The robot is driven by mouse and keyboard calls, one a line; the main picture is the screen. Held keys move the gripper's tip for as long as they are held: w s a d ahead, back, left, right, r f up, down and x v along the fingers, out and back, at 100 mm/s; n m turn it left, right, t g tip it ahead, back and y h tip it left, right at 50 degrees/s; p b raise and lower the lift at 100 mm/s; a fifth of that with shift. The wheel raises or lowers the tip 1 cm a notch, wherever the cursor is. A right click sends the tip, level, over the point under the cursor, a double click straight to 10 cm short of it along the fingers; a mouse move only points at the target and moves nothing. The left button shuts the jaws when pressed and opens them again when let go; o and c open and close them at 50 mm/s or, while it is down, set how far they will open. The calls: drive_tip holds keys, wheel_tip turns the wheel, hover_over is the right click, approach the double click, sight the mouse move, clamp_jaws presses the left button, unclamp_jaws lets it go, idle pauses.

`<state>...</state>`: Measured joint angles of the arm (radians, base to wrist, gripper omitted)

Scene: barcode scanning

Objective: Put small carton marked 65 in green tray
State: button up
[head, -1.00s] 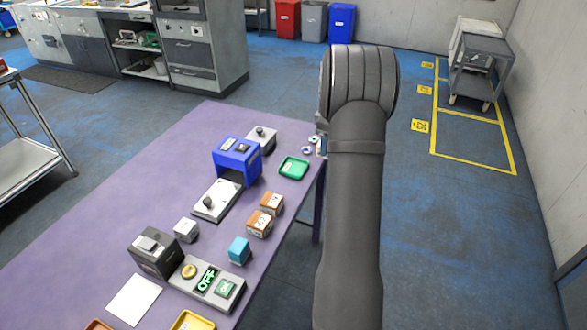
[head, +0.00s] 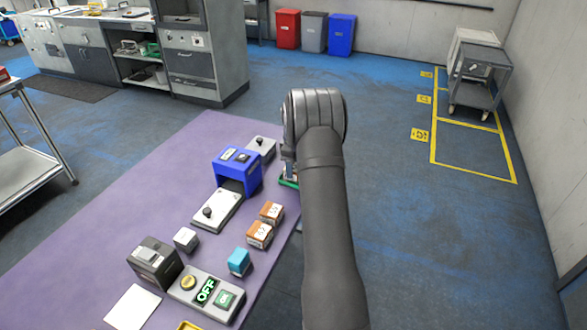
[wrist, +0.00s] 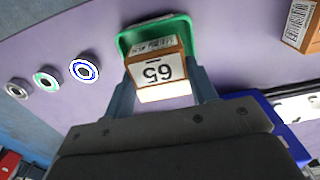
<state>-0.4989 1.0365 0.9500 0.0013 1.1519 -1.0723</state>
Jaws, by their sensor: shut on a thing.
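The small carton marked 65 (wrist: 157,71) is brown with a white label and shows upside down in the wrist view. My gripper (wrist: 163,88) is shut on it, with one finger on each side. The green tray (wrist: 188,29) lies behind and around the carton in that view, so the carton is over it. I cannot tell whether the carton touches the tray floor. In the head view my arm hides the carton and most of the green tray (head: 287,184); only a strip of its edge shows.
A blue scanner housing (head: 238,167) stands left of the tray. Two brown cartons (head: 265,222) and a cyan box (head: 239,262) stand nearer on the purple table (head: 150,190). Several round ring markers (wrist: 47,81) lie beside the tray. A control box (head: 205,292) reads OFF.

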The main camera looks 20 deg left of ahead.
drive_tip(key=shift+f, duration=0.5)
drive_tip(key=shift+f, duration=0.15)
drive_tip(key=o, duration=1.2)
drive_tip(key=shift+c, duration=0.2)
wheel_tip(320, 180, up, 12)
